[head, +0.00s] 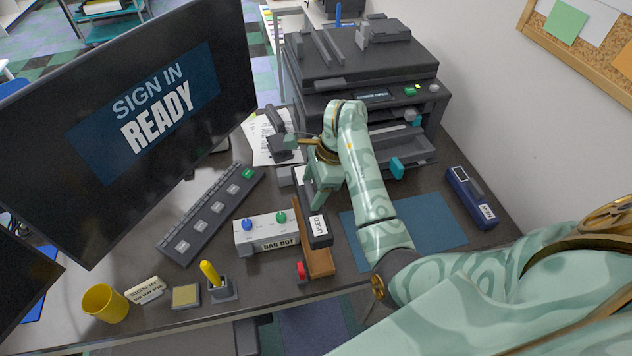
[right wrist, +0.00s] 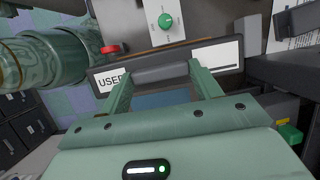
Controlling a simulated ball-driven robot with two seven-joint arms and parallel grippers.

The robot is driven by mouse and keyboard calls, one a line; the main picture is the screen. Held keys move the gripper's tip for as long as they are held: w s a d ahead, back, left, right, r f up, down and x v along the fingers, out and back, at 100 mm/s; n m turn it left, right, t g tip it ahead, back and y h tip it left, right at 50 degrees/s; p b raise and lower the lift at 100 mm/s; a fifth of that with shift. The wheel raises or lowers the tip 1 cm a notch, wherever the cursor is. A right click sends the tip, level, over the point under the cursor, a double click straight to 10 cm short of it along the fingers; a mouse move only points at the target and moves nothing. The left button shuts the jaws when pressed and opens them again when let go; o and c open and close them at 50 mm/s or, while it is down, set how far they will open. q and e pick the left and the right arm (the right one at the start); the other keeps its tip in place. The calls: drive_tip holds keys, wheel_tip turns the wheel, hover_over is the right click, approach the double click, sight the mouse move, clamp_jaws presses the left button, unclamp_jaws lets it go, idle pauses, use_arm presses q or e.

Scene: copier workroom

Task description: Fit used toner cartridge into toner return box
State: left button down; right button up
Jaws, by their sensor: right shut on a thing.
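The used toner cartridge (head: 319,229) is a long dark block with a white "USED" label. In the head view its near end shows below my right gripper (head: 316,200), which is shut on it. In the right wrist view the cartridge (right wrist: 218,60) lies across between the two fingers of my right gripper (right wrist: 160,76). The cartridge is above or against a brown wooden piece (head: 318,262); I cannot tell if they touch. I cannot make out a toner return box for certain. My left gripper is not in view.
A white button box (head: 267,234) stands close left of the cartridge. The dark copier (head: 362,65) is behind. A blue mat (head: 440,222) is clear to the right, with a dark blue labelled block (head: 470,198) beyond. A keyboard (head: 212,212) and large monitor (head: 130,110) are left.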

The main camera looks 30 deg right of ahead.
wheel_tip(320, 180, down, 10)
drive_tip(key=b, duration=0.5)
drive_tip(key=shift+b, duration=0.4)
drive_tip(key=shift+p, duration=0.5)
idle(1.4)
drive_tip(key=shift+f+b, duration=1.2)
drive_tip(key=shift+f, duration=0.6)
drive_tip(key=o, duration=1.4)
drive_tip(key=shift+c, duration=0.2)
